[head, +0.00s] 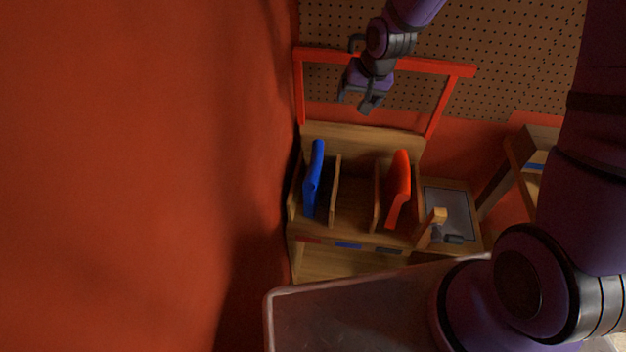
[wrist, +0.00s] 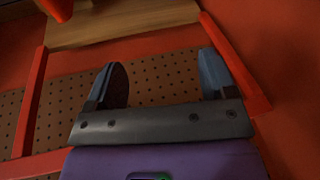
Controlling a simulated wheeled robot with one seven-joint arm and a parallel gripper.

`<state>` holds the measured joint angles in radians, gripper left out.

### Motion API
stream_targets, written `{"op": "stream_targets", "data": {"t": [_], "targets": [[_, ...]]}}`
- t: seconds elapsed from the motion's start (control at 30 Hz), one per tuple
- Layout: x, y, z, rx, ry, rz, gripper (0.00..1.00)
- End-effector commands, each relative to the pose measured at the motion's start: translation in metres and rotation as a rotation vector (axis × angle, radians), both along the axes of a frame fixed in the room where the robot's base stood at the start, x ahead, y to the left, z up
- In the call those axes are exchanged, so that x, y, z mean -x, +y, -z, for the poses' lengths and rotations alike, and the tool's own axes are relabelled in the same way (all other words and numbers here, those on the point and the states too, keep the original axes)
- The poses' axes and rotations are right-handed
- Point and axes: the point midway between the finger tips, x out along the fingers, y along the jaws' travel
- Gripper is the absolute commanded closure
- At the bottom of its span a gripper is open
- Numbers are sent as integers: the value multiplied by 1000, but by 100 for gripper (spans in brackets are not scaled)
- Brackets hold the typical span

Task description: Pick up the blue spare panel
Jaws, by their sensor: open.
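The blue spare panel (head: 314,179) stands upright, leaning slightly, in the left slot of a wooden rack (head: 347,205) in the head view. My gripper (head: 358,104) is open and empty, above and behind the rack, up and to the right of the blue panel and apart from it. In the wrist view its two fingers (wrist: 165,82) are spread with nothing between them. The blue panel does not show in the wrist view; a red-orange piece (wrist: 58,8) shows at its top left corner.
A red panel (head: 398,188) stands in the rack's right slot. A red frame (head: 385,62) rises behind the rack, before a pegboard (head: 520,60). A grey-topped stand (head: 449,209) with a wooden piece is to the right. A red wall (head: 130,170) closes the left side.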

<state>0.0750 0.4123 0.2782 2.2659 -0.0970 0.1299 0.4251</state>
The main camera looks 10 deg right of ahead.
Motion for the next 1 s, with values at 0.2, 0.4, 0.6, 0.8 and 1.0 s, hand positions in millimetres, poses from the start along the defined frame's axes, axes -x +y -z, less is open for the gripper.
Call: {"op": "stream_targets", "data": {"t": [0.2,0.4,0.6,0.8,1.0], "targets": [[-13,25,74,-92,41,41,22],[-16,48,134,-178,73,88,22],[-15,62,167,-233,89,122,22],[-17,69,183,-244,93,129,22],[-25,78,210,-243,93,130,22]]}}
